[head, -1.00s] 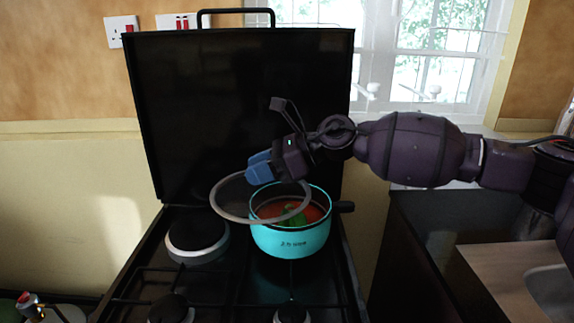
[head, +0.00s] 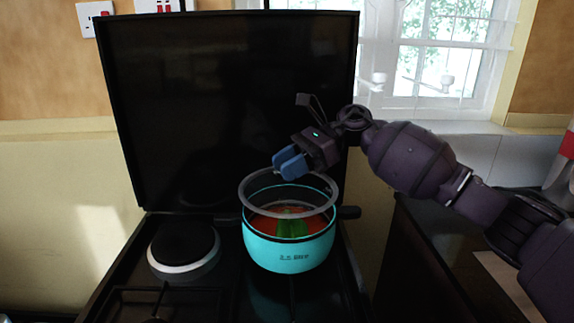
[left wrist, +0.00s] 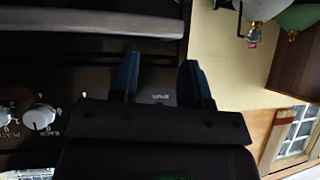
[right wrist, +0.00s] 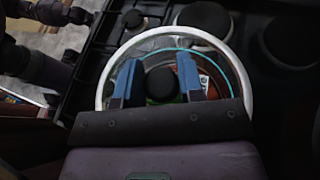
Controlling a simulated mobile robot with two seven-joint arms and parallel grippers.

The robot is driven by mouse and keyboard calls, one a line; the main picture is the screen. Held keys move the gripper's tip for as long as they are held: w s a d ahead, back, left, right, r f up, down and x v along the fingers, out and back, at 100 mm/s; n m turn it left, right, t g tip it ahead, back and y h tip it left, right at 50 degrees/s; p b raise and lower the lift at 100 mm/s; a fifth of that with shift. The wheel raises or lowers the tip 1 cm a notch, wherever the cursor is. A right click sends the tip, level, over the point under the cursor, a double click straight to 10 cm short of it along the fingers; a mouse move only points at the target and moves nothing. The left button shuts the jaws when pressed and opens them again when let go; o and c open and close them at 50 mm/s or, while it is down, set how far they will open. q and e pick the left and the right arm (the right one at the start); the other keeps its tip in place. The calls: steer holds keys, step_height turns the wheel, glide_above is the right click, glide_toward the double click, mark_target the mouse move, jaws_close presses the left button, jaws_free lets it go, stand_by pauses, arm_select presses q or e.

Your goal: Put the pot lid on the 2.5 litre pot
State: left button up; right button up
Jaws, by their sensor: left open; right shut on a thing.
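The turquoise pot (head: 290,250) stands on the right rear part of the hob, with red and green contents inside. The pot lid (head: 243,194) is clear with a grey rim and is held just above the pot, roughly over its opening; I cannot tell if it touches. My right gripper (head: 288,166) is shut on the lid. In the right wrist view the lid's rim (right wrist: 101,92) circles the blue fingers, and the dark round knob (right wrist: 160,85) is between them. My left gripper (left wrist: 157,80) is open and empty in front of the cooker's knob panel; it is outside the head view.
A black hotplate (head: 184,248) is left of the pot. The raised black cooker cover (head: 230,110) stands behind it. A worktop lies right of the cooker.

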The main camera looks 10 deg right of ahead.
mark_target(288, 185)
steer(key=shift+d+f, duration=0.1)
steer(key=shift+f, duration=0.5)
steer(key=shift+w+f+b, duration=0.1)
steer(key=shift+f+b, duration=0.4)
steer(key=shift+f, duration=0.7)
arm_select(q)
steer(key=shift+s+f, duration=0.15)
steer(key=shift+f, duration=0.7)
steer(key=shift+s+a, duration=0.1)
steer(key=shift+s, duration=0.05)
arm_select(e)
steer(key=shift+r, duration=0.1)
arm_select(q)
steer(key=shift+s+f, duration=0.1)
steer(key=shift+f, duration=0.1)
steer(key=shift+f+b, duration=0.1)
steer(key=shift+b, duration=0.25)
arm_select(e)
steer(key=shift+f, duration=0.25)
arm_select(q)
steer(key=shift+s+f+g, duration=0.25)
steer(key=shift+f+g, duration=0.05)
arm_select(e)
steer(key=shift+f, duration=0.45)
